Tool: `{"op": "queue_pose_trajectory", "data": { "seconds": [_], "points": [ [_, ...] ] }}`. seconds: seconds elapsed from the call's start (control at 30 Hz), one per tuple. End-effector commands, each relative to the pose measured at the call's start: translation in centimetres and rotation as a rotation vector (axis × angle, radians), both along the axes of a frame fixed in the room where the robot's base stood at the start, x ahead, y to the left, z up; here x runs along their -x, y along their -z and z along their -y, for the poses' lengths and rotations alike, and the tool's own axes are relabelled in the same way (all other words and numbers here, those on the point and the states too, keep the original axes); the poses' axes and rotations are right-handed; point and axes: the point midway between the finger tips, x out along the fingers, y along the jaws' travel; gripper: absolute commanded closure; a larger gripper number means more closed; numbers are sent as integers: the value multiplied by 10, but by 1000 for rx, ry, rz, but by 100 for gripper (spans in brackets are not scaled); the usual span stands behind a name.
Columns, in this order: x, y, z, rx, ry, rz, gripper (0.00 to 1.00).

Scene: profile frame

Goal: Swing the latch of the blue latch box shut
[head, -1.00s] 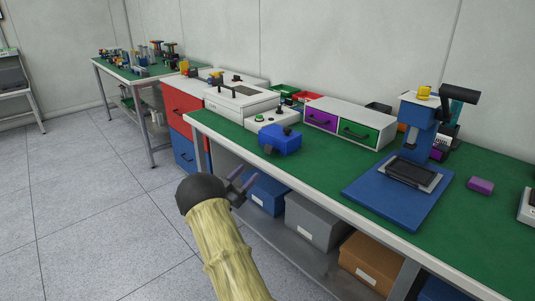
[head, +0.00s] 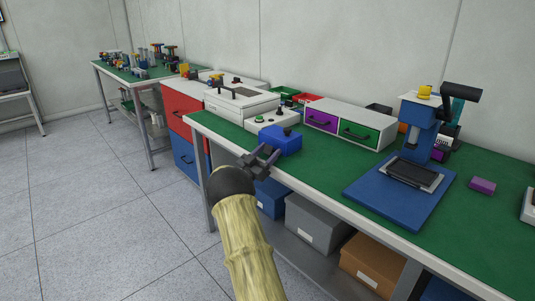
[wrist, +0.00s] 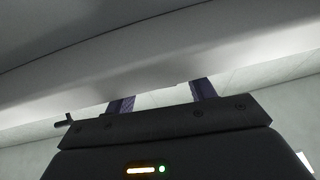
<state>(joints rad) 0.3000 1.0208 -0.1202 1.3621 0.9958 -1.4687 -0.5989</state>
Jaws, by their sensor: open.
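The blue latch box (head: 285,142) stands near the front edge of the green-topped bench in the head view. Its latch cannot be made out clearly; my gripper covers part of the box's front. My gripper (head: 268,153) is open at the bench's front edge, its fingers pointing toward the box's lower front. I cannot tell whether they touch it. In the wrist view my gripper (wrist: 161,92) shows two spread dark purple fingers with nothing visible between them. The box cannot be made out there.
Behind the box stand a white box with a green button (head: 262,118) and a drawer unit (head: 350,112). A blue press (head: 405,190) is to the right. Bins (head: 312,222) sit on the lower shelf. The green bench top (head: 318,170) between box and press is clear.

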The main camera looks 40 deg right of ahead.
Motion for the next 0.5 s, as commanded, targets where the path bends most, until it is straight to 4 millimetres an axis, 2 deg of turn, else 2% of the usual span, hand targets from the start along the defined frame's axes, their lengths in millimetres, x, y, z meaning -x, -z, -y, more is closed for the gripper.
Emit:
{"op": "queue_pose_trajectory", "data": {
  "seconds": [0.07, 0.27, 0.5],
  "points": [
    [0, 0, 0, 0, 0, 0, 49],
    [0, 0, 0, 0, 0, 0, 89],
    [0, -1, 0, -7, 0, -1, 90]
  ]
}}
